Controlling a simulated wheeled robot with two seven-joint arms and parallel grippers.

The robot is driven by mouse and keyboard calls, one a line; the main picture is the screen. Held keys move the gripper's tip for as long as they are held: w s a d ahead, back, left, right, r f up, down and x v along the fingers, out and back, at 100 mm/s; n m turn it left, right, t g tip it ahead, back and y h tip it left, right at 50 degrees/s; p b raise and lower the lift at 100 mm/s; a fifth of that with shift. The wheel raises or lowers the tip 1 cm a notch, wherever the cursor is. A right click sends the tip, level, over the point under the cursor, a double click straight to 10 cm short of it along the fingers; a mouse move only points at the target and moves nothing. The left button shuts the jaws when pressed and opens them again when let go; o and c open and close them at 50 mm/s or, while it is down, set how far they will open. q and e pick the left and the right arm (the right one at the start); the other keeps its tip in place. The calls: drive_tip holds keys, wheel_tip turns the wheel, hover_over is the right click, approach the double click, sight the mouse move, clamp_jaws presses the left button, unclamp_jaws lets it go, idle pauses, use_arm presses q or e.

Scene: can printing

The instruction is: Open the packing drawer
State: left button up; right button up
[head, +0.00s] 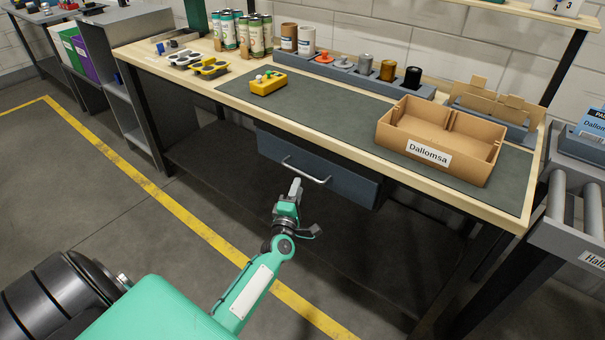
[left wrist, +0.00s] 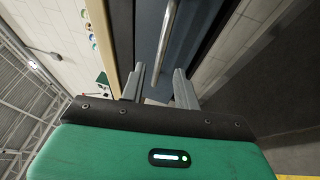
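The packing drawer (head: 345,179) is a dark blue-grey box under the workbench top, and it looks shut. Its pale bar handle (head: 306,172) runs across the drawer front. My left gripper (head: 296,186) is just below and in front of the handle. In the left wrist view the two fingers of my left gripper (left wrist: 160,86) are spread, with the handle (left wrist: 167,38) lined up in the gap ahead of them. I see no clear contact with the handle. My right gripper is in neither view.
The workbench (head: 375,150) carries an open cardboard box (head: 440,130) labelled Dallomsa, a yellow tray (head: 267,84), cans (head: 257,38) and a row of stamps (head: 387,70). A lower shelf (head: 220,165) lies under the drawer. A roller conveyor (head: 570,220) stands at the right.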

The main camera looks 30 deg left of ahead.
sight(303, 174)
use_arm(q)
drive_tip(key=x, duration=0.6)
drive_tip(key=shift+w+a, duration=0.15)
drive_tip(key=shift+w, duration=0.25)
drive_tip(key=shift+r, duration=0.1)
clamp_jaws()
